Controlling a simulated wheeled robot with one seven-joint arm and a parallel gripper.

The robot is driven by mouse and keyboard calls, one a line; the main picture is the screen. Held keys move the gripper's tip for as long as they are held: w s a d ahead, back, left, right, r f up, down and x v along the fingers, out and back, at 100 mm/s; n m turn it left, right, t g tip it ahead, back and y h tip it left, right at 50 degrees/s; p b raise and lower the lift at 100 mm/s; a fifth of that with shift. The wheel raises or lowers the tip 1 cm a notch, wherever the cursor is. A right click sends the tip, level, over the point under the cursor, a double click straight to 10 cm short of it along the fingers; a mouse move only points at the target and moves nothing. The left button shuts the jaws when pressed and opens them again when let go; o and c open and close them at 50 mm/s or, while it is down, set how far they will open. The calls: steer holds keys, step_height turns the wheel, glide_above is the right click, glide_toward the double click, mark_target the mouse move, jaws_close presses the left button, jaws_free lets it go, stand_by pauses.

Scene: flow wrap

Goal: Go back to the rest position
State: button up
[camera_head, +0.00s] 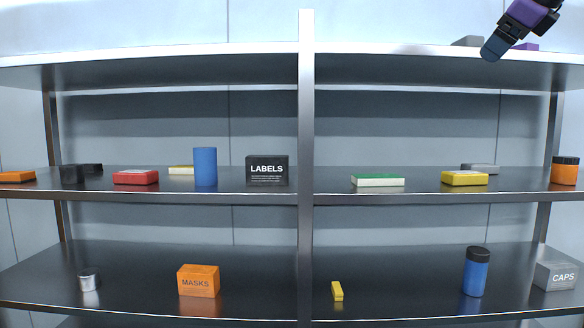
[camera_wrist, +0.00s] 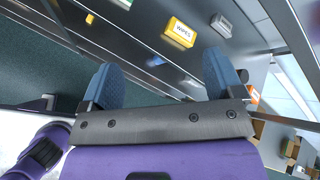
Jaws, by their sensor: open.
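My gripper (camera_head: 494,48) shows at the top right in the head view, in front of the upper shelf's front edge. One blue finger and a purple and black part of it are in view there. In the wrist view my gripper (camera_wrist: 160,82) has its two blue fingers wide apart. Nothing is between the fingertips. It is open and empty, and touches no item that I can see.
A metal shelf rack (camera_head: 306,120) stands ahead. The middle shelf holds a black LABELS box (camera_head: 267,171), a blue cylinder (camera_head: 205,167) and a yellow box (camera_head: 464,178). Below are an orange MASKS box (camera_head: 198,281) and a blue bottle (camera_head: 476,273). A yellow WIPES box (camera_wrist: 179,33) shows in the wrist view.

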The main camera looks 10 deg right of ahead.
steer(key=s+a+f+n+g+y, duration=0.1)
steer(key=s+a+f+n+g, duration=0.1)
steer(key=a+f+n, duration=0.8)
steer(key=s+a+f+n+g, duration=0.1)
steer(key=s+a+f+n, duration=0.3)
steer(key=f+n, duration=0.2)
steer(key=s+a+f+n+g, duration=0.1)
steer(key=s+a+f+n, duration=0.3)
steer(key=f, duration=0.7)
steer(key=s+a+f+n+g, duration=0.1)
steer(key=s+a+f+n, duration=0.3)
steer(key=f+n, duration=0.4)
steer(key=shift+s+f+g, duration=0.3)
steer(key=shift+s+f, duration=0.1)
steer(key=shift+s, duration=0.4)
